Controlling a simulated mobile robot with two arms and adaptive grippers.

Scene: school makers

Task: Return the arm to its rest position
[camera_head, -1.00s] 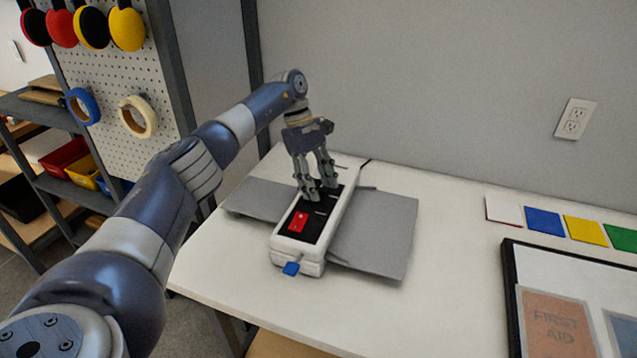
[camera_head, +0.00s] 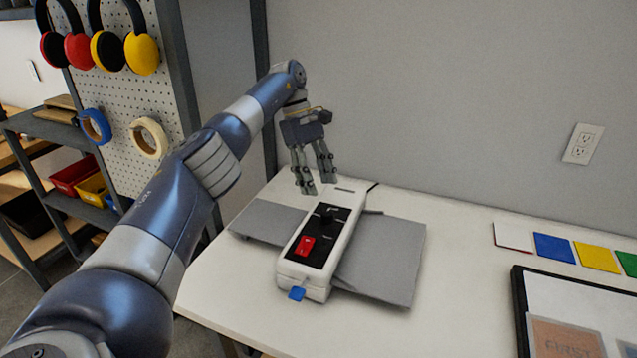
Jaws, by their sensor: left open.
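My left gripper (camera_head: 318,188) hangs with its fingers pointing down, apart and empty. It is above the far end of a white device (camera_head: 318,285) with a black top panel. The panel carries a black knob (camera_head: 328,212) and a red switch (camera_head: 306,246). A blue tab (camera_head: 297,294) sticks out of the device's near end. The fingers appear clear of the knob. My left arm (camera_head: 180,210) reaches in from the lower left, stretched out over the table's left side. My right gripper is not in view.
The device stands across a grey sheet (camera_head: 390,255) on the white table (camera_head: 450,310). Coloured cards (camera_head: 555,247) and a black-framed board (camera_head: 520,310) lie at the right. A pegboard (camera_head: 130,100) with headphones and tape rolls stands left. A wall is behind the table.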

